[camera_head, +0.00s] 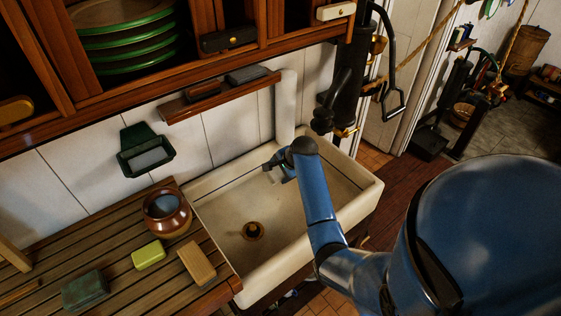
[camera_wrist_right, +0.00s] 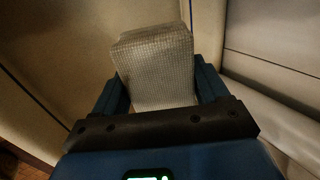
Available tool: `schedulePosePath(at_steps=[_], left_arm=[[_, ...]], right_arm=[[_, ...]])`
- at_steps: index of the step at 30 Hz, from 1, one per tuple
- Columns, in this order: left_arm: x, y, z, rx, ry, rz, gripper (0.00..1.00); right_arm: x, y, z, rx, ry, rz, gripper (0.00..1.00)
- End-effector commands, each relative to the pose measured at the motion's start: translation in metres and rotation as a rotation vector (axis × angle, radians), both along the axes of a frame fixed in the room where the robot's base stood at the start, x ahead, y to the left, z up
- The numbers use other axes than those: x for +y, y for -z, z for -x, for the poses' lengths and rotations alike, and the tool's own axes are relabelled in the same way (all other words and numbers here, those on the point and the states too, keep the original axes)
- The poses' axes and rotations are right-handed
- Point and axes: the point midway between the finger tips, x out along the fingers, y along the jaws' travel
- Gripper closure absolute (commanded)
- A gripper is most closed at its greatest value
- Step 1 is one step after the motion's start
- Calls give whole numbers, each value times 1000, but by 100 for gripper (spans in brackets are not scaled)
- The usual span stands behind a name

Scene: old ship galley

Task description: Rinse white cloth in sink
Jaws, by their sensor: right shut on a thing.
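The white sink (camera_head: 225,205) is in the middle of the head view, with a dark drain ringed in brass in its floor. My right arm reaches over it from the right. My right gripper (camera_head: 277,167) is inside the sink's outline near its back wall. In the right wrist view, my right gripper (camera_wrist_right: 160,92) is shut on the white cloth (camera_wrist_right: 155,60), a folded, waffle-textured piece between the fingers. In the head view only a small pale bit of the cloth shows by the fingers. My left gripper is not in view.
A slatted wooden counter (camera_head: 110,245) adjoins the sink's left side. It holds a brown pot (camera_head: 166,213), a yellow sponge (camera_head: 148,255), a wooden block (camera_head: 197,263) and a green block (camera_head: 85,289). A wooden shelf (camera_head: 220,95) and a black pump (camera_head: 345,90) are behind the sink.

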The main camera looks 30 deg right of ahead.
Motion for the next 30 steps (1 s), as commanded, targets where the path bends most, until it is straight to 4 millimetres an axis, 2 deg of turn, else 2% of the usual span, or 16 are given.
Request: schedulePosePath(at_steps=[1, 8, 23, 30], left_arm=[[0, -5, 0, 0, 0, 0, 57], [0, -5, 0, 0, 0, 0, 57], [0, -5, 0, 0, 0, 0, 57], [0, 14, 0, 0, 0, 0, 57]], right_arm=[[1, -1, 0, 16, -1, 2, 94], [1, 11, 1, 35, 0, 6, 94], [1, 53, 2, 34, -1, 4, 94], [1, 78, 1, 32, -1, 5, 94]])
